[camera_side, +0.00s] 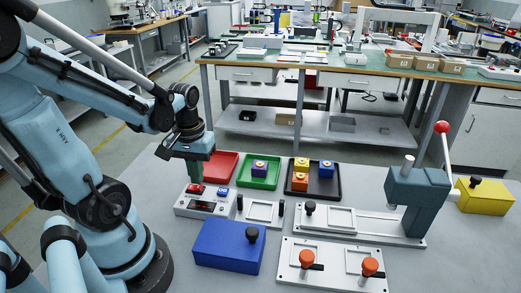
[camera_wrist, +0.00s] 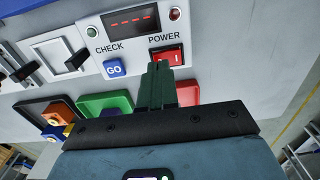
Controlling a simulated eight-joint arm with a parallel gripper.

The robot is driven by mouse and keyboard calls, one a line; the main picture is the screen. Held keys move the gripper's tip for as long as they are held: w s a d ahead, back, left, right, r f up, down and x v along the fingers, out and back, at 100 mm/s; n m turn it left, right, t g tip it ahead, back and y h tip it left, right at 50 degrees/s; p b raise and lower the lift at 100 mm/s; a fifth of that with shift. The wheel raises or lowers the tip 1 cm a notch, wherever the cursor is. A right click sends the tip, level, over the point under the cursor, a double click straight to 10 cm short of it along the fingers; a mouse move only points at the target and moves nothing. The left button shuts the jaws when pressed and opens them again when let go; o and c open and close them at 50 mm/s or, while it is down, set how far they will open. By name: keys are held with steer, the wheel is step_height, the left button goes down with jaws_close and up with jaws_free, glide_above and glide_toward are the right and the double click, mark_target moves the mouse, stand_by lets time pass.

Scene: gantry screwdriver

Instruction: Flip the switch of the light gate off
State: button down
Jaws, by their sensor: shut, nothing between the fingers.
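The light gate is a white box (camera_side: 188,209) with a dark display, also seen in the wrist view (camera_wrist: 90,35), where the display (camera_wrist: 131,21) shows red dashes. Its red rocker switch (camera_wrist: 173,54), labelled POWER, has a white "I" mark; the switch also shows in the side view (camera_side: 195,189). A blue GO button (camera_wrist: 114,69) sits beside it under the word CHECK. My gripper (camera_wrist: 159,68) is shut and empty, its green fingertips right at the switch and hiding part of it. In the side view my gripper (camera_side: 194,180) is over the box; contact cannot be told.
Red (camera_side: 226,160), green (camera_side: 243,181) and black (camera_side: 328,188) trays lie behind the box, some holding coloured blocks. A blue box (camera_side: 226,250) stands in front. A plate with orange knobs (camera_side: 295,279) and a lever press (camera_side: 418,190) stand to the right.

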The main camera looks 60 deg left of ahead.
steer(key=shift+f, duration=0.8)
stand_by(0.4)
steer(key=shift+r, duration=3.55)
steer(key=w+d+r+m+t, duration=0.2)
steer(key=w+d+m+t, duration=0.5)
steer(key=d, duration=0.5)
steer(key=shift+w+d+r+m, duration=0.2)
steer(key=shift+w+r+m, duration=0.1)
steer(key=shift+w+m, duration=0.6)
steer(key=shift+s, duration=0.1)
